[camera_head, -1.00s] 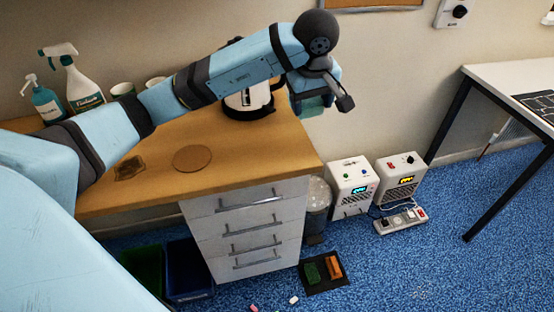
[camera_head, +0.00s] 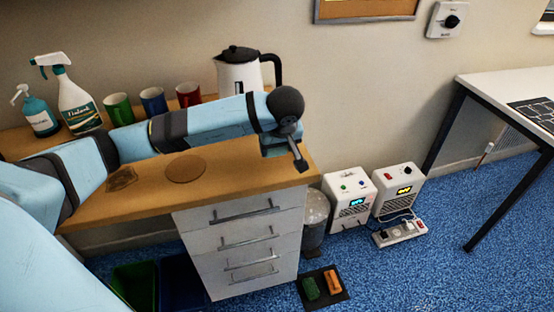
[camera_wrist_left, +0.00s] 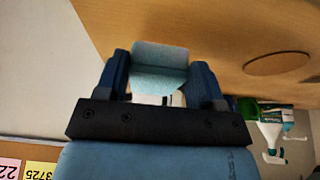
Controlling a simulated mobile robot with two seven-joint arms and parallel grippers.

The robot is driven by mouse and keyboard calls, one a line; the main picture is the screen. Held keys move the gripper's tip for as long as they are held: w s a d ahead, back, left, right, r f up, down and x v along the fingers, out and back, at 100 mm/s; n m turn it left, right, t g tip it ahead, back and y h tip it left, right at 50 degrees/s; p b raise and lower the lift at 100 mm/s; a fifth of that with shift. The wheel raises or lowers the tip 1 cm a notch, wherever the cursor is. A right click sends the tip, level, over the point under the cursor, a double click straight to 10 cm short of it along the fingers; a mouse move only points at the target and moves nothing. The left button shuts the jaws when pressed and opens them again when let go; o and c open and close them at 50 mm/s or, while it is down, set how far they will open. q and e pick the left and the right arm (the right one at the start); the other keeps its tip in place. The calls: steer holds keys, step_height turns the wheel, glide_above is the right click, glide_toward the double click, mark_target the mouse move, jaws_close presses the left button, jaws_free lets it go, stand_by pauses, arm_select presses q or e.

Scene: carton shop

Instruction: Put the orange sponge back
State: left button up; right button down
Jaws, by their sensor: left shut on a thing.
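An orange block that looks like the sponge (camera_head: 333,281) lies on a small black tray (camera_head: 320,297) on the floor, beside a green block (camera_head: 310,288). My left gripper (camera_head: 282,152) is above the right end of the wooden counter, well away from that tray. In the left wrist view its fingers are shut on a pale blue, soft-looking block (camera_wrist_left: 160,66), not an orange one. In the head view my wrist hides most of this block. My right gripper is not in view.
A white kettle (camera_head: 238,75), several mugs and two spray bottles stand along the counter's back. A round brown mat (camera_head: 186,168) lies on the counter (camera_head: 235,168). Two white boxes with displays and a power strip (camera_head: 399,233) sit on the floor. Blue carpet is open at right.

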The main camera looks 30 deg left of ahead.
arm_select(q)
steer(key=shift+f, duration=0.6)
step_height(320, 180, down, 4)
steer(key=shift+r, duration=0.15)
steer(key=o, duration=0.9)
steer(key=shift+c, duration=0.2)
steer(key=shift+r, duration=0.1)
